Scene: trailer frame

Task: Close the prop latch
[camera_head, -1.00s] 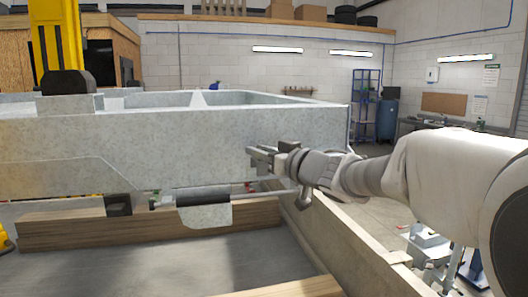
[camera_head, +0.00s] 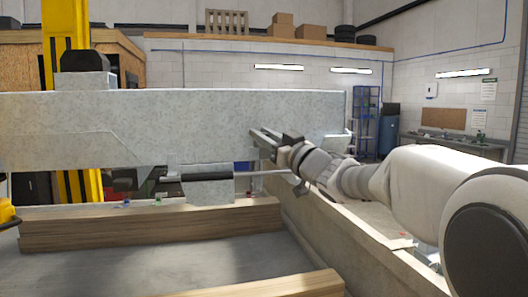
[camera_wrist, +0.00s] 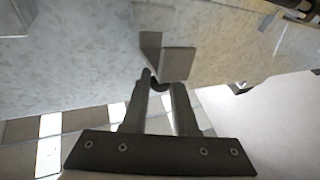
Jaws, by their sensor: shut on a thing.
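The galvanized trailer frame (camera_head: 240,115) stands raised across the head view. Under its edge is a dark cylinder (camera_head: 207,175) with a thin rod (camera_head: 258,174) running right toward my gripper. My gripper (camera_head: 268,141) is at the right part of the frame's near face. In the wrist view my gripper (camera_wrist: 164,88) is shut on a small dark round part (camera_wrist: 159,85), just below a bent metal bracket (camera_wrist: 172,58) on the frame. I cannot tell which of these parts is the prop latch; my fingers hide part of the dark piece.
A wooden beam (camera_head: 150,225) lies below the frame, with a gap between them. A side rail (camera_head: 330,220) runs along the right. A yellow post (camera_head: 66,60) stands at the left. There is open floor beyond the right rail.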

